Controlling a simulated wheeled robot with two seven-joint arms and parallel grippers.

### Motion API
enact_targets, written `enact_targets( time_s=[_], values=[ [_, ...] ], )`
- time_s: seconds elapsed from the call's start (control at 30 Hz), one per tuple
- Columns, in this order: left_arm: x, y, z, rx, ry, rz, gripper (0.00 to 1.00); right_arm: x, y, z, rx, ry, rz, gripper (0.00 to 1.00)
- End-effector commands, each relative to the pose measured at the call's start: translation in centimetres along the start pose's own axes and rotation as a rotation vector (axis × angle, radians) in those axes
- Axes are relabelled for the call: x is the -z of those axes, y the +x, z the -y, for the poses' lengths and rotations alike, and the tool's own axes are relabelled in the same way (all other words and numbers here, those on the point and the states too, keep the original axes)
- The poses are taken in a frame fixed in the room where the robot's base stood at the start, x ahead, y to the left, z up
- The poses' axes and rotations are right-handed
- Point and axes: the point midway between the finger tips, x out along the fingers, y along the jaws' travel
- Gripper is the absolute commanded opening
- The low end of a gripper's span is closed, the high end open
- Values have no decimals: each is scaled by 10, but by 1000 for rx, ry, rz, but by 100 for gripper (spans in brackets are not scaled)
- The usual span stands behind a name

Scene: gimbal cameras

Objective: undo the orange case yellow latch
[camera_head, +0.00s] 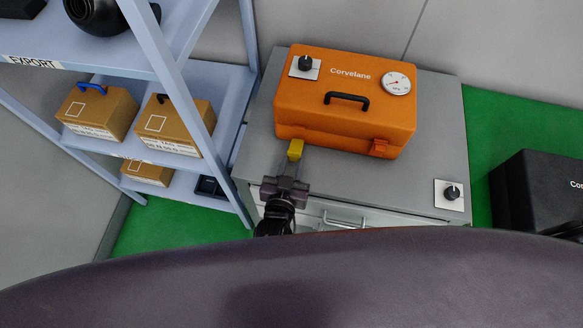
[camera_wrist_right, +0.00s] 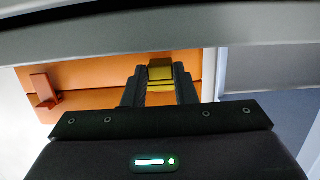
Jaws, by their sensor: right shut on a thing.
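The orange case (camera_head: 345,105) sits closed on a grey cabinet, with a black handle, a dial and a knob on its lid. Its yellow latch (camera_head: 295,149) is on the front face at the left. An orange latch (camera_head: 379,147) is on the front at the right. My right gripper (camera_head: 293,158) reaches up to the yellow latch from the front. In the right wrist view the fingers (camera_wrist_right: 160,88) are closed on the yellow latch (camera_wrist_right: 160,73), and the orange latch (camera_wrist_right: 43,91) shows at the left. My left gripper is not in view.
The grey cabinet top (camera_head: 425,135) has free room right of the case, with a black knob on a white plate (camera_head: 450,194) near its front. A blue shelf rack (camera_head: 190,95) with cardboard boxes stands close on the left. A black case (camera_head: 540,190) is at the right.

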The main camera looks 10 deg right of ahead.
Motion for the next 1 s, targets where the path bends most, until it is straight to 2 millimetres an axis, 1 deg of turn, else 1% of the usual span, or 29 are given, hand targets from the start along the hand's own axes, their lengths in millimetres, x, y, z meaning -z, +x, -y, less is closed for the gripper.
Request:
enact_targets(
  time_s=[0.03, 0.17, 0.63, 0.67, 0.8, 1.0],
  values=[
    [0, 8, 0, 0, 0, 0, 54, -9, 0, -2, -3, -4, -5, 2],
    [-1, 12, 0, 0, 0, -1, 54, -8, 0, -1, -2, -3, -29, 2],
    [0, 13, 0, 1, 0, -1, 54, -7, 0, -1, -1, -3, -39, 2],
    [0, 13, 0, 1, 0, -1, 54, -7, 0, -1, -1, -3, -39, 29],
    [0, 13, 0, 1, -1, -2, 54, -6, 0, -1, -1, -2, -41, 47],
    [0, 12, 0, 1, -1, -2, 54, -5, 1, 0, 0, 0, -44, 47]
  ],
)
